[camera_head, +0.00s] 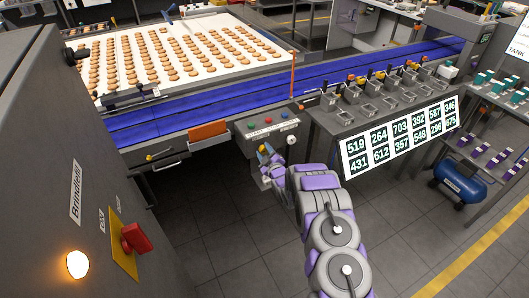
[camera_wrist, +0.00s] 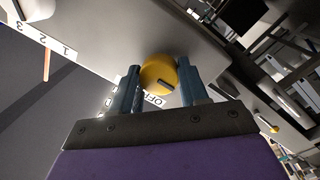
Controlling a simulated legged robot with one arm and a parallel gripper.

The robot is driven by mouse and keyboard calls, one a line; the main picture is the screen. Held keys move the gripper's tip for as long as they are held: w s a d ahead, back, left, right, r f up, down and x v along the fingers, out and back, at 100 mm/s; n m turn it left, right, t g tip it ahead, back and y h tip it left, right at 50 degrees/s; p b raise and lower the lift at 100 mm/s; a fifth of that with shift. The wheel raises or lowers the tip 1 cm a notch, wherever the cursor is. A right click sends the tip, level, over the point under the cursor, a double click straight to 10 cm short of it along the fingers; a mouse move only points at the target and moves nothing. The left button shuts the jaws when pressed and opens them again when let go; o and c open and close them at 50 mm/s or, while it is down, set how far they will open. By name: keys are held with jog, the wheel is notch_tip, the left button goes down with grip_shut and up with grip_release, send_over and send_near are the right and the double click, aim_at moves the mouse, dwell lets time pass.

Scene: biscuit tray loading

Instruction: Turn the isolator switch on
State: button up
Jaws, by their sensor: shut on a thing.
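A red rotary handle on a yellow plate (camera_head: 133,238), the look of an isolator switch, is on the grey cabinet at the lower left, far from my gripper. My gripper (camera_head: 265,154) is at the front of the conveyor's control panel (camera_head: 268,126). In the wrist view my gripper (camera_wrist: 157,88) has its two blue-grey fingers on either side of a round yellow knob (camera_wrist: 157,72) with a dark bar mark, and is shut on it. A label reading "OFF" (camera_wrist: 154,100) shows beside the knob, partly hidden by a finger.
A glowing amber lamp (camera_head: 77,264) is on the cabinet (camera_head: 60,120). The blue conveyor (camera_head: 200,110) runs behind the panel, with a biscuit tray (camera_head: 225,20) beyond. A numbered board (camera_head: 400,140) and small levers stand to the right.

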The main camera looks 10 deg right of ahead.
jog(key=m+p, duration=0.3)
jog(key=m, duration=0.1)
jog(key=shift+r+p, duration=0.1)
jog(key=shift+p, duration=0.25)
jog(key=m+p, duration=0.1)
jog(key=m, duration=0.1)
jog(key=shift+m+g+p, duration=0.3)
jog(key=shift+g+p, duration=0.1)
jog(key=m+p, duration=0.1)
jog(key=m, duration=0.1)
jog(key=shift+m, duration=0.3)
jog(key=m+p, duration=0.2)
jog(key=m, duration=0.2)
jog(key=shift+d+y, duration=0.15)
jog(key=shift+y, duration=0.15)
jog(key=shift+m+g+y, duration=0.3)
jog(key=shift+m, duration=1.5)
jog(key=shift+d, duration=0.1)
